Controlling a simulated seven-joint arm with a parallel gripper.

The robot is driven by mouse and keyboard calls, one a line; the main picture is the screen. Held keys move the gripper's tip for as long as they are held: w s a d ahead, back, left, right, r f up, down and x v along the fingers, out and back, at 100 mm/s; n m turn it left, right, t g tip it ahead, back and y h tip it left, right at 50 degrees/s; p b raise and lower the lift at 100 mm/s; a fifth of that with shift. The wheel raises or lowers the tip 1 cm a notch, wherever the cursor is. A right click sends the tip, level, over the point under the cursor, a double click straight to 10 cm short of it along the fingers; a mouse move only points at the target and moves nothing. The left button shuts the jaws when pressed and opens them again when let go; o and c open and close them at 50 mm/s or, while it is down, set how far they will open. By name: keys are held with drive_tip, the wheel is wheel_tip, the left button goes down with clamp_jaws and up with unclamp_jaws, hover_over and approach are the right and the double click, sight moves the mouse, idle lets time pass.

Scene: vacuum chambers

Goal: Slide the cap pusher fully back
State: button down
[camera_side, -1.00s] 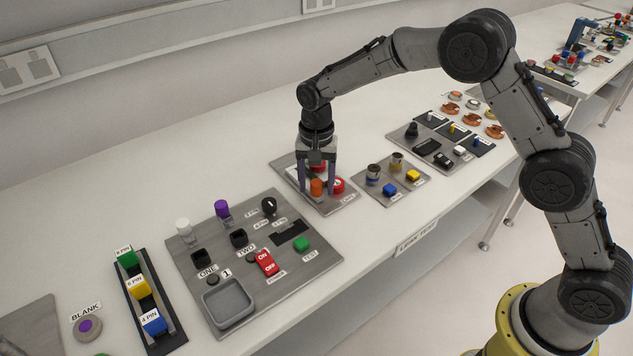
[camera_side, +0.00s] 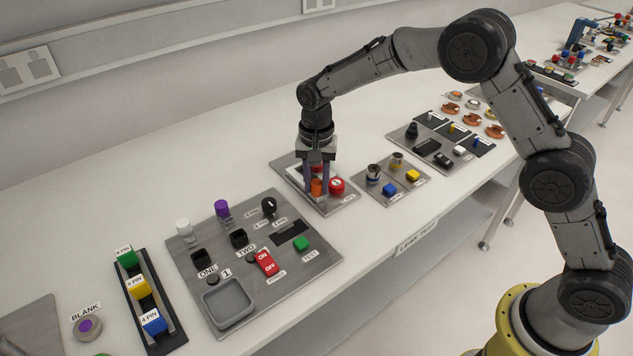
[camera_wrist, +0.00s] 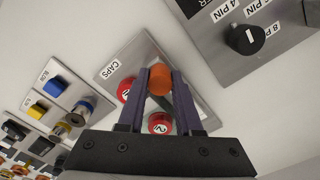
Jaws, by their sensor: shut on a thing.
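The cap pusher shows as an orange cylinder (camera_side: 316,188) on the metal caps plate (camera_side: 342,205). In the wrist view the orange pusher (camera_wrist: 160,79) sits between my fingertips, on the plate labelled CAPS (camera_wrist: 118,68). My gripper (camera_side: 317,192) points down and is shut on the pusher; its fingers also show in the wrist view (camera_wrist: 163,80). A red cap (camera_side: 337,186) lies just right of the fingers in the side view. In the wrist view two red caps show, one (camera_wrist: 125,90) left of the fingers and one (camera_wrist: 160,123) between them. The pusher's base is partly hidden.
A control panel with a red switch (camera_side: 266,263), green button (camera_side: 302,243) and grey tray (camera_side: 228,303) lies to the left. A plate with a blue block (camera_side: 389,190) and yellow block (camera_side: 413,176) lies close on the right. The white table behind is clear.

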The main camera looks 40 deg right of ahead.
idle(0.8)
drive_tip(key=shift+w+r, duration=0.1)
drive_tip(key=shift+w, duration=1.95)
drive_tip(key=c, duration=0.6)
unclamp_jaws()
wheel_tip(320, 180, up, 14)
drive_tip(key=shift+f, duration=0.15)
